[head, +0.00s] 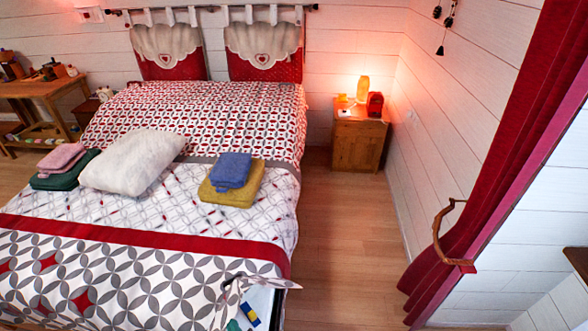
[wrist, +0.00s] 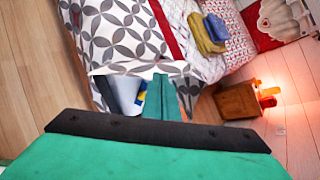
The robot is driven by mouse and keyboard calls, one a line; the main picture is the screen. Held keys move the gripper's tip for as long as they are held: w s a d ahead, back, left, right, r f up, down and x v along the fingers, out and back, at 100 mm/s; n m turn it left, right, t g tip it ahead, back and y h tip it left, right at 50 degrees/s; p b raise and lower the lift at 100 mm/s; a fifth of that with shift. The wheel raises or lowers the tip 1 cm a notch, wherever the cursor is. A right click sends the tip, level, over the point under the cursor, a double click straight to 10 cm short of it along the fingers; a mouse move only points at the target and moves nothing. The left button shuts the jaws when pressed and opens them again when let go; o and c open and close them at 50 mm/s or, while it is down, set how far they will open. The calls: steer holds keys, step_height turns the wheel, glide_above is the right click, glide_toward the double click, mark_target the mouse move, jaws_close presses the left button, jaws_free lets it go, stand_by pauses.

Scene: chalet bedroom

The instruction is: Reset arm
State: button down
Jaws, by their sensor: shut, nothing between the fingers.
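My gripper (wrist: 163,84) shows in the wrist view as teal fingers beyond a black bar and a broad green part. The fingers are shut together with nothing seen between them. They point toward the foot end of the bed, and how far they are from it I cannot tell. In the head view the arm is mostly out of the picture; a small teal bit at the bottom edge may be part of it.
The bed (head: 150,238) fills the left, with a white pillow (head: 132,162) and folded towels (head: 232,171) on it. A wooden nightstand (head: 358,138) stands at the back. A red curtain (head: 500,150) hangs at right. The floor (head: 345,235) between is clear.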

steer(key=s+d+f+n+t+h, duration=0.2)
steer(key=s+d+n+t+h, duration=0.15)
steer(key=s+d+n, duration=0.65)
steer(key=s+d+r+n, duration=0.2)
steer(key=s+r+n, duration=0.1)
steer(key=s+n, duration=0.3)
steer(key=s+d+r+n+t+h, duration=0.1)
steer(key=s+d+r+n, duration=0.2)
steer(key=s+n, duration=0.3)
steer(key=shift+d+r+n, duration=0.25)
steer(key=shift+d+n, duration=0.05)
steer(key=shift+n, duration=0.3)
